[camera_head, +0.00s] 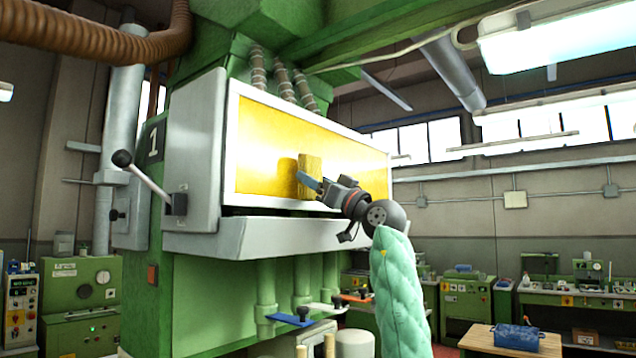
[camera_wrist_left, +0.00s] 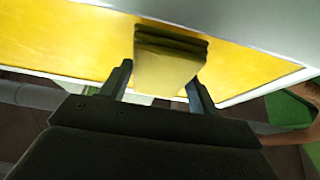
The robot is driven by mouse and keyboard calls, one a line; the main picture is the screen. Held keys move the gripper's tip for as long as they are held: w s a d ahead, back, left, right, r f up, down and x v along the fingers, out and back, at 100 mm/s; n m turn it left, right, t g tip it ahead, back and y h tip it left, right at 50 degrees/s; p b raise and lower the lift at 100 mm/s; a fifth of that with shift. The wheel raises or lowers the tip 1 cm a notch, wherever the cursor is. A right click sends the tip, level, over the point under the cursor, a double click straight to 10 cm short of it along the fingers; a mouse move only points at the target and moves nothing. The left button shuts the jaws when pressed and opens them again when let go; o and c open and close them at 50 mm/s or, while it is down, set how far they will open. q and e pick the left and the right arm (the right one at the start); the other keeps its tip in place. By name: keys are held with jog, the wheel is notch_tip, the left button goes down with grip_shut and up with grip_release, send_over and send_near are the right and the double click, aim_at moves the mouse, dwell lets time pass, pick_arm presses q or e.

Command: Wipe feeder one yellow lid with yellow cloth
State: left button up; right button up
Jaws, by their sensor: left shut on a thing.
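The yellow lid (camera_head: 262,140) is a long, shiny yellow panel in a white frame on the front of the green machine marked 1. It also fills much of the left wrist view (camera_wrist_left: 60,50). My left gripper (camera_head: 319,187) is in front of the middle of the lid, shut on the folded yellow cloth (camera_head: 309,172). In the left wrist view the cloth (camera_wrist_left: 168,62) sits between both fingers, with its folded far end towards the lid. It is at or very close to the lid surface; I cannot tell if it touches. My right gripper is not in view.
A grey lever with a black knob (camera_head: 122,158) sticks out left of the lid. A grey ledge (camera_head: 270,234) runs below it. Green pipes and a blue plate (camera_head: 290,320) are lower down. A blue toolbox (camera_head: 516,336) stands on a wooden-topped cabinet at right.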

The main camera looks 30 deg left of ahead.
aim_at(289, 174)
pick_arm(q)
jog(key=shift+w+a, duration=0.1)
jog(key=shift+a, duration=0.8)
dwell(0.3)
jog(key=shift+s+f+b, duration=0.1)
jog(key=shift+s+b, duration=0.4)
jog(key=shift+s, duration=0.05)
jog(key=shift+s+b, duration=0.5)
jog(key=shift+s, duration=0.95)
jog(key=shift+a+b, duration=0.15)
jog(key=shift+b, duration=0.15)
jog(key=shift+w, duration=1.95)
jog(key=shift+b, duration=0.3)
